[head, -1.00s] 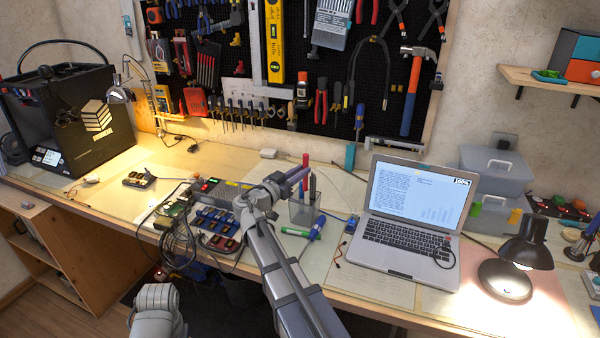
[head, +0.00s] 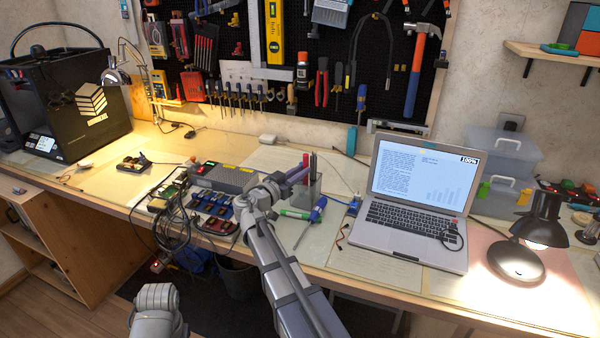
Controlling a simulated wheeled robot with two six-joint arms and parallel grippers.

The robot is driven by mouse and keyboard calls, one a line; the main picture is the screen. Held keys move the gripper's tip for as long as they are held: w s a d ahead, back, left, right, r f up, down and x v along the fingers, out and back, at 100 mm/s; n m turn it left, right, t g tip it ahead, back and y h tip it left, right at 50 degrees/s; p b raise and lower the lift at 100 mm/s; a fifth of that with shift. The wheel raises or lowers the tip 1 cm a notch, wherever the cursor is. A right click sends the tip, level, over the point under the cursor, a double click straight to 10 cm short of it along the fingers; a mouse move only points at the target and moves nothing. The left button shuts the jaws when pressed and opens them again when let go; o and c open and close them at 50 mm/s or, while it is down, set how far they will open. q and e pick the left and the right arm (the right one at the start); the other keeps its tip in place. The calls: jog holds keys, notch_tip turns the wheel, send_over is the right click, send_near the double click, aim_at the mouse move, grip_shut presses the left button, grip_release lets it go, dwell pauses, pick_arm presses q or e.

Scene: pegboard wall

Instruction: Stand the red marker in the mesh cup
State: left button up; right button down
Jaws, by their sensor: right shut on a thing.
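The mesh cup (head: 312,190) stands on the bench in the middle of the head view, left of the laptop. A dark pen (head: 313,166) stands in it. My right gripper (head: 299,173) is shut on the red marker (head: 306,160), at the cup's upper left. The marker is about upright and its red top shows above the fingers. Its lower part is hidden by the gripper and cup, so I cannot tell whether it touches the cup's floor. My left gripper is out of view; only part of my left arm shows at the bottom.
A green and blue marker (head: 295,214) and a blue-handled screwdriver (head: 317,211) lie in front of the cup. The open laptop (head: 415,205) stands to the right. A tray of small parts (head: 212,210) and cables (head: 172,220) lie left of my right arm.

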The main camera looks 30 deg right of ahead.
jog(key=shift+f, duration=0.25)
jog(key=c, duration=0.7)
grip_release()
jog(key=shift+v, duration=3.95)
